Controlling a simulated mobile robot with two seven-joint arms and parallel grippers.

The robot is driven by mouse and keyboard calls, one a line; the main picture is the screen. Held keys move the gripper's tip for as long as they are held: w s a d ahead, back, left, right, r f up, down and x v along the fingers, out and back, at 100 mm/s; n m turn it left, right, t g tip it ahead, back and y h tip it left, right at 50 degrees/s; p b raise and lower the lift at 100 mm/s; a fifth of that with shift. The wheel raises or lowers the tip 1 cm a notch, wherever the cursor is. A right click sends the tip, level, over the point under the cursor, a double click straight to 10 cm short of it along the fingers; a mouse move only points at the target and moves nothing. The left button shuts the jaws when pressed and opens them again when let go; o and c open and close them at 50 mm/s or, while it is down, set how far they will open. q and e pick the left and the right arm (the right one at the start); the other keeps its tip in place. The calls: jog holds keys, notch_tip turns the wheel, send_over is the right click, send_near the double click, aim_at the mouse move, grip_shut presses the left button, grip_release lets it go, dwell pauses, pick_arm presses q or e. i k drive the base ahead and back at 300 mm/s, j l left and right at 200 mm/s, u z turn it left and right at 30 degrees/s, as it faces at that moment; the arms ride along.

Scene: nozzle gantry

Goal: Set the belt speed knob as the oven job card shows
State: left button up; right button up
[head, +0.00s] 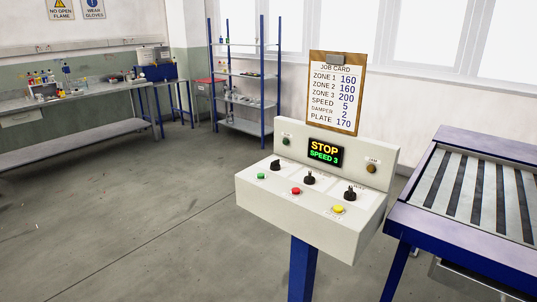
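The job card (336,97) hangs on a brown clipboard above the control console (310,212). It reads zone 1 160, zone 2 160, zone 3 200, speed 5, damper 2, plate 170. The console display (325,153) reads STOP and SPEED 3. Three black knobs stand on the sloped panel: a left knob (275,165), a middle knob (309,178) and a right knob (350,193). Their labels are too small to read, so I cannot tell which is the belt speed knob. Neither of my grippers is in view.
A green button (261,176), a red button (296,191) and a yellow button (338,209) sit in front of the knobs. A blue-framed slatted conveyor (480,190) stands close on the right. The floor left of the console is clear.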

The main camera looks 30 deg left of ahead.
aim_at(275, 166)
jog(key=j+z, duration=0.2)
jog(key=j, duration=1.65)
